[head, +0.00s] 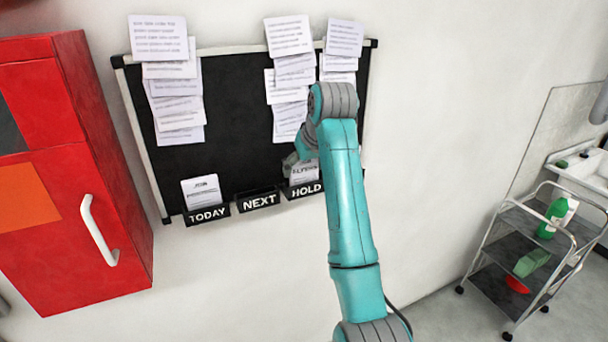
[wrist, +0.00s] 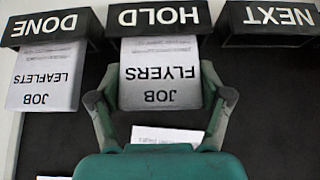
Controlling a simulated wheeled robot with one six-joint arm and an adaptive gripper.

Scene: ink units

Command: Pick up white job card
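A white job card reading "JOB FLYERS" (wrist: 160,82) stands in the HOLD pocket (wrist: 160,18), upside down in the wrist view. In the head view this card (head: 304,173) shows beside my arm, partly covered. My gripper (wrist: 161,97) is open, with one finger on each side of the card and a gap at both sides. In the head view my gripper (head: 293,160) is mostly hidden by my arm. Another white card, "JOB LEAFLETS" (wrist: 44,82), is in the DONE pocket (wrist: 45,27). A third white card (head: 202,190) is in the TODAY pocket (head: 207,214).
The NEXT pocket (head: 259,201) shows no card. Several printed sheets (head: 178,85) hang on the black board (head: 228,120) above. A red cabinet (head: 70,170) stands at left, and a metal trolley (head: 520,255) with bottles at right.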

